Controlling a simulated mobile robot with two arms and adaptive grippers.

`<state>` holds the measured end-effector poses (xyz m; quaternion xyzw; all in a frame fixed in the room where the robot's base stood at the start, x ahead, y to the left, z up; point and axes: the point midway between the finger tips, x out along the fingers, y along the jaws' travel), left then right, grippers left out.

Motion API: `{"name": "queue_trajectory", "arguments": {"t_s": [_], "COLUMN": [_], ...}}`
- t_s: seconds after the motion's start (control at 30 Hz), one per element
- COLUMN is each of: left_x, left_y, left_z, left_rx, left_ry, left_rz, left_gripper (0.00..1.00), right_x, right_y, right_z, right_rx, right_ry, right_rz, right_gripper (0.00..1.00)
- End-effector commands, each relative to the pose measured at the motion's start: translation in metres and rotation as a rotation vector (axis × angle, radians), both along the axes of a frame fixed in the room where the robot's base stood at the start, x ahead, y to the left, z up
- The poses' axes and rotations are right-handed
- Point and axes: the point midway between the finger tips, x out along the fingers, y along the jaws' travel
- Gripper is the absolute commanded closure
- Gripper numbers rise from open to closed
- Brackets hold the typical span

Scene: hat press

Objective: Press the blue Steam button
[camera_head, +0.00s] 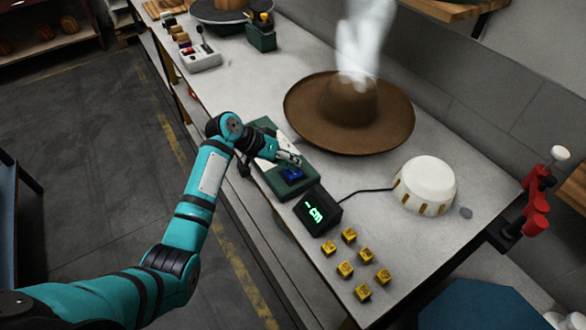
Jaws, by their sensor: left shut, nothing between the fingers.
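The blue Steam button (292,174) sits on a green control box (307,186) near the front edge of the bench. My left gripper (293,158) is shut and empty, just behind the button in the picture, with its fingertips close to it. I cannot tell whether the fingertips touch the button. White steam (364,40) rises over a brown wide-brimmed hat (312,111) behind the box. My right gripper is not in view.
A black display (318,211) with green figures stands right of the box, wired to a white domed device (425,180). Several small brass blocks (345,269) lie in front. A red clamp-like tool (535,208) is at the right edge. A white device (201,58) sits further back.

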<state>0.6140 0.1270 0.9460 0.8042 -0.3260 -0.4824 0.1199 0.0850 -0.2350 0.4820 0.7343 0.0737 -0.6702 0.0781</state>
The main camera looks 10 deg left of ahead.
Motion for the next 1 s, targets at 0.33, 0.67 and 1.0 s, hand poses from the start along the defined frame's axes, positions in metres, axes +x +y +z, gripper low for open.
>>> {"name": "queue_trajectory", "arguments": {"t_s": [0.33,0.67,1.0], "left_x": [0.000,0.000,0.000], "left_y": [0.000,0.000,0.000], "left_z": [0.011,0.021,0.057], "left_rx": [0.000,-0.001,0.000], "left_ry": [-0.001,-0.002,-0.001], "left_rz": [0.001,0.001,0.000], "left_gripper": [1.00,1.00,1.00], "right_x": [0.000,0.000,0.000], "right_y": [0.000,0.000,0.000], "right_z": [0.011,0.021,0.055], "right_rx": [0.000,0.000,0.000], "right_ry": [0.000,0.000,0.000], "right_rz": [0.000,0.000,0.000], "right_gripper": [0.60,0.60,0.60]}}
